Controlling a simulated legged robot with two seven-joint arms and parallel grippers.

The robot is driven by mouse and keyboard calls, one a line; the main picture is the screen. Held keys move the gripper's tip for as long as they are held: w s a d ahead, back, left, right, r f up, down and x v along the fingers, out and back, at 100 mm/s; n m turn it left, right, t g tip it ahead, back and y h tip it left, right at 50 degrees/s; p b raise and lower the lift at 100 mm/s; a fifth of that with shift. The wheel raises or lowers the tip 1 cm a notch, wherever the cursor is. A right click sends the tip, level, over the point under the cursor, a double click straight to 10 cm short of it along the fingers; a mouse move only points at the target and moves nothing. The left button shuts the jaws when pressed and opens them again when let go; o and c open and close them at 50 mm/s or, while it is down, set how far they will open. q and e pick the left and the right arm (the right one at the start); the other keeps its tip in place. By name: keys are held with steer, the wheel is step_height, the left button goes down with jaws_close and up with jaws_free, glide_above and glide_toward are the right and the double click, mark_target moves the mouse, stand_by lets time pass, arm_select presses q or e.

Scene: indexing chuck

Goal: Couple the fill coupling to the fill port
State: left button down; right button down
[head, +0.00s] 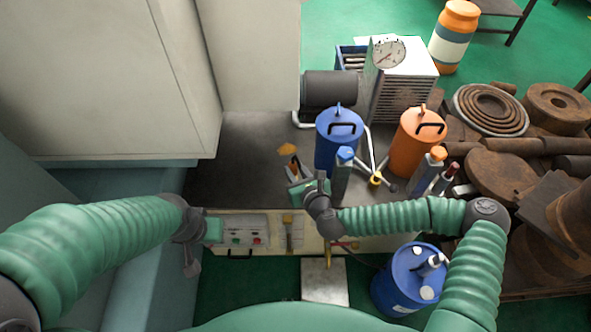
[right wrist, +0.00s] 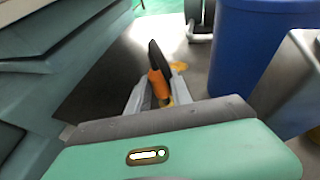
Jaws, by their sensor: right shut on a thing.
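My right gripper (head: 291,169) is over the dark bench top. It also shows in the right wrist view (right wrist: 162,95), its two grey fingers shut on an orange-and-black piece (right wrist: 158,82). I cannot tell whether that piece is the fill coupling. The fingers hide part of it. A yellow fitting with a dark end (head: 376,179) lies by the grey tubing on the bench. I cannot identify the fill port for certain. My left gripper (head: 213,230) is at the left end of the bench front, by a control panel; its fingers are too unclear to read.
A blue canister (head: 339,140) and an orange canister (head: 417,142) stand behind and right of my right gripper. A grey bottle (head: 342,177) stands close beside it. A blue drum (head: 408,282) is on the floor. Rusty metal parts (head: 500,175) crowd the right. The bench's left part is clear.

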steer(key=shift+p, duration=0.45)
stand_by(1.1)
steer(key=shift+f+b, duration=1.1)
steer(key=shift+f, duration=0.45)
steer(key=c, duration=1.1)
jaws_free()
steer(key=shift+s, duration=0.1)
steer(key=p+v, duration=0.8)
steer(key=v, duration=0.8)
steer(key=shift+s+d, duration=0.15)
steer(key=shift+s, duration=0.15)
